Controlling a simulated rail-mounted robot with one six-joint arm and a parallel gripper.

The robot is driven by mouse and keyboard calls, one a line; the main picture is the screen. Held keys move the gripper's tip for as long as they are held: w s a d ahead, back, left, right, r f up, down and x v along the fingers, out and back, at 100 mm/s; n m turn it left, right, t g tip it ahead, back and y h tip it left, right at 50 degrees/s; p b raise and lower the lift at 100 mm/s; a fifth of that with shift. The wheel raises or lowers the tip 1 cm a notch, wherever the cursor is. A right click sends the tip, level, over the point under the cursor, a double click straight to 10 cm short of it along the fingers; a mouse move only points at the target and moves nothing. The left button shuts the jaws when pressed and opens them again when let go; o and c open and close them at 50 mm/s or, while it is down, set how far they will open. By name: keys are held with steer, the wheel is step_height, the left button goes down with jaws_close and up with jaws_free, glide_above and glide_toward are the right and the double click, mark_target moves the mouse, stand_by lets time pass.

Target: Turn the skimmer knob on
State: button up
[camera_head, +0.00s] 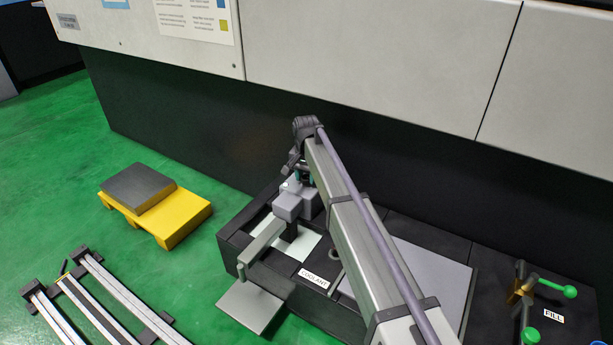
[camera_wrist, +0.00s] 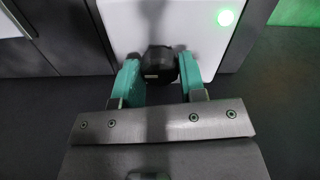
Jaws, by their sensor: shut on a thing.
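The skimmer knob (camera_wrist: 160,65) is a small black knob with a pale mark, on a light panel in the wrist view. My gripper (camera_wrist: 161,76) has teal fingers, one on each side of the knob, and is shut on it. A round green light (camera_wrist: 226,18) glows on the same panel, right of the knob. In the head view, my gripper (camera_head: 303,176) is at the grey skimmer unit (camera_head: 292,200) on the black coolant tank. My arm partly hides the unit, and the knob cannot be made out there.
A valve with green-ended handles (camera_head: 527,293) stands at the right by a FILL label. A yellow step (camera_head: 180,220) and rails (camera_head: 110,290) are at left. A large machine wall (camera_head: 240,130) rises behind the tank.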

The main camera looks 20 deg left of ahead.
mark_target(306, 177)
stand_by(0.5)
steer(key=o, duration=0.9)
step_height(306, 177, up, 11)
steer(key=p, duration=1.1)
steer(key=shift+f, duration=0.15)
